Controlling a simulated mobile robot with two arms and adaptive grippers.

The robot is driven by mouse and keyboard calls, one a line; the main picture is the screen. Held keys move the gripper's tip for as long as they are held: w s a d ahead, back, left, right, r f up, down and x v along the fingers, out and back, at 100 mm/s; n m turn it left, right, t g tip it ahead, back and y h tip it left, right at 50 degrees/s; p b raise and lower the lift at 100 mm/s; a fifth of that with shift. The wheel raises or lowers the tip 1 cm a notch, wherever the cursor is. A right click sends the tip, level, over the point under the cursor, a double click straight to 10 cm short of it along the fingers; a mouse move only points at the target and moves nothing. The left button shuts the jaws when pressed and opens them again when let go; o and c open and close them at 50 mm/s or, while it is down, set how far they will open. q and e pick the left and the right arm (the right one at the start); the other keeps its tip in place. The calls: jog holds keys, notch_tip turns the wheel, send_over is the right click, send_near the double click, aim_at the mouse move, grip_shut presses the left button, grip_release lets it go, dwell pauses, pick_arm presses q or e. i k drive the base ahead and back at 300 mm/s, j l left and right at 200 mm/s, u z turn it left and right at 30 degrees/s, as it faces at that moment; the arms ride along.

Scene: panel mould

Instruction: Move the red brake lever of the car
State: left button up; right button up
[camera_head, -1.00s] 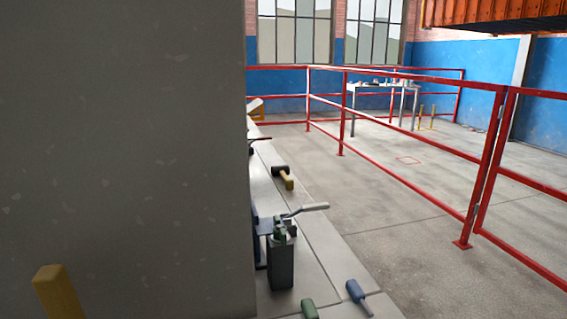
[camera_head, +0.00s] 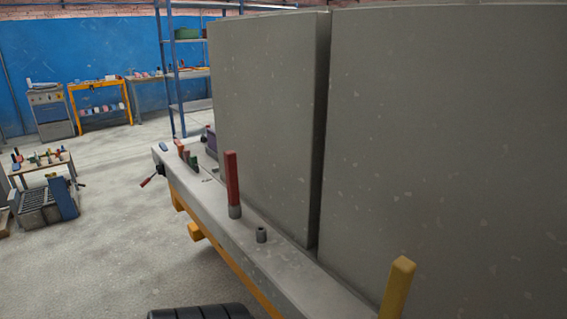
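The car (camera_head: 215,195) is a long grey bed with a yellow frame beneath, running from the lower right to the middle left. A small lever with a red grip (camera_head: 148,181) sticks out low to the left from the bed's far end, at a dark mount (camera_head: 160,170). A taller red upright bar (camera_head: 232,178) with a grey base stands on the bed's edge nearer to me. I cannot tell for sure which is the brake lever; the small one looks like a handle. Neither of my grippers is in view.
Two large grey panels (camera_head: 268,110) stand on the car and block the right. A yellow post (camera_head: 397,285) stands near me. A black ribbed tyre (camera_head: 200,312) is at the bottom. The floor (camera_head: 120,235) left of the car is clear up to a tool bench (camera_head: 48,185).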

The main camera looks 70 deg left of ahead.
aim_at(148, 180)
jog(key=u, duration=3.1)
jog(key=i+j+z, duration=0.15)
jog(key=i, duration=0.4)
jog(key=i+j+z, duration=0.1)
jog(key=i, duration=0.45)
jog(key=i+j+z, duration=0.15)
jog(key=i, duration=0.35)
jog(key=j, duration=0.1)
